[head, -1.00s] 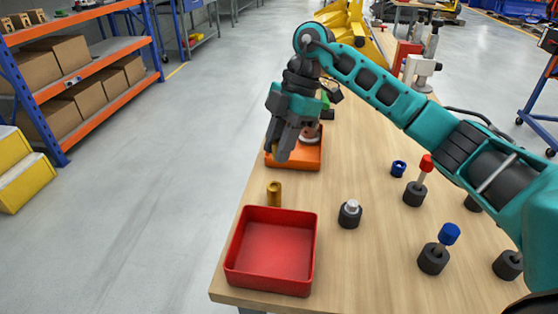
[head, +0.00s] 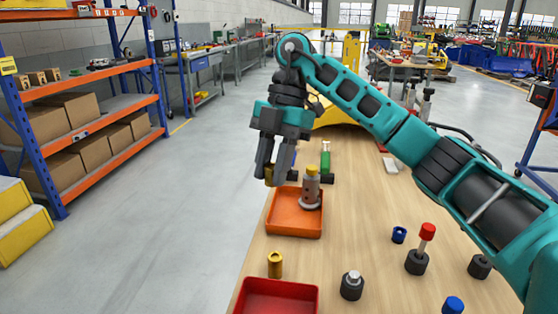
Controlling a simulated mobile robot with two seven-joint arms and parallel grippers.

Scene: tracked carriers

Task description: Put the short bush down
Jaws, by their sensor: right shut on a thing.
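My right gripper (head: 268,178) is shut on a small brass-coloured bush (head: 269,171), mostly hidden between the dark fingers. It is held by the far left corner of the orange tray (head: 284,214); I cannot tell its exact height. A grey, flanged part with a yellow top (head: 311,190) stands upright in the right side of the tray. Another brass bush (head: 275,264) stands on the table between the orange tray and the red tray (head: 276,297). My left gripper is out of view.
A green-topped item (head: 326,160) stands behind the orange tray. The table's middle is clear.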

